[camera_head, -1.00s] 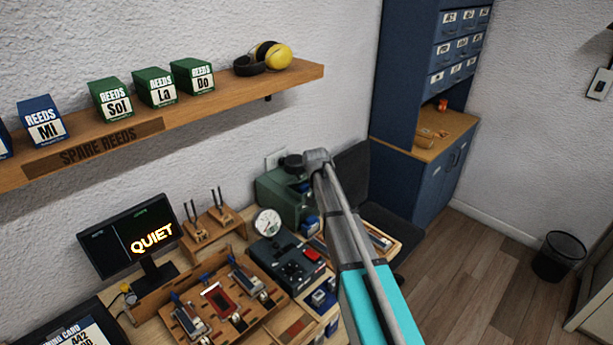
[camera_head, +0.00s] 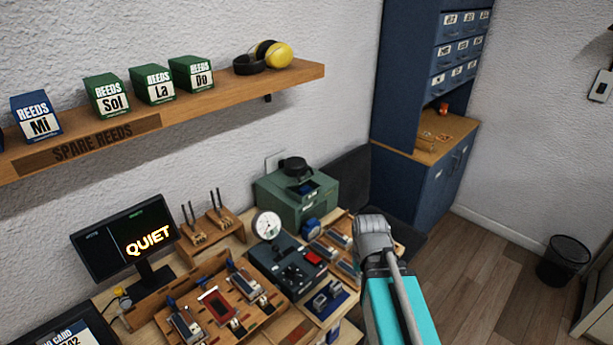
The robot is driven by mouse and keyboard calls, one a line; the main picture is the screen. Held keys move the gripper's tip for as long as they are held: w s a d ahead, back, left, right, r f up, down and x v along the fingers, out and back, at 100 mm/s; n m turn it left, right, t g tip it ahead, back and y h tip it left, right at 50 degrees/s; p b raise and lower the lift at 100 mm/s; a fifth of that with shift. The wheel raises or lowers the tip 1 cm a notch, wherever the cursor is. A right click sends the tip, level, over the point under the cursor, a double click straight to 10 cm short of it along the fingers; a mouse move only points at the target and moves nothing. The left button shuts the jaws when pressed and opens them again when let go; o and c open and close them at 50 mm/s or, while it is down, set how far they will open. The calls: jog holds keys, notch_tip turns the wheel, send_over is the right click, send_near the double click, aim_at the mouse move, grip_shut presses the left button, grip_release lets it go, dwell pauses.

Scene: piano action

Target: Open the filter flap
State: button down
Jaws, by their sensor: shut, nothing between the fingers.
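No part is clearly recognisable as the filter flap. A green box-shaped machine (camera_head: 296,198) with a round black top cap (camera_head: 295,168) and a dark recess in its front stands at the back of the bench, against the wall. I cannot tell whether the flap is on it. My arm, with a grey joint and a teal link, rises from the bottom edge to the right of the green machine. The fingers of my gripper do not show.
A dial gauge (camera_head: 267,225), a dark control box (camera_head: 290,267) and a wooden jig (camera_head: 217,302) crowd the bench. A monitor (camera_head: 127,240) reads QUIET. A shelf (camera_head: 220,98) runs above. A blue cabinet (camera_head: 418,180) and bin (camera_head: 563,261) stand right, with open floor between.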

jog(key=m+t+y+p, duration=0.1)
jog(key=m+t+y, duration=0.75)
jog(key=m, duration=1.95)
send_near(306, 179)
jog(key=shift+s+r+t, duration=0.15)
jog(key=shift+r+t, duration=0.05)
jog(key=shift+r, duration=0.4)
jog(key=shift+s+r+t, duration=0.15)
jog(key=shift+s+r, duration=0.05)
jog(key=shift+r, duration=0.35)
jog(key=shift+b+x, duration=2.15)
jog(key=shift+x, duration=2.9)
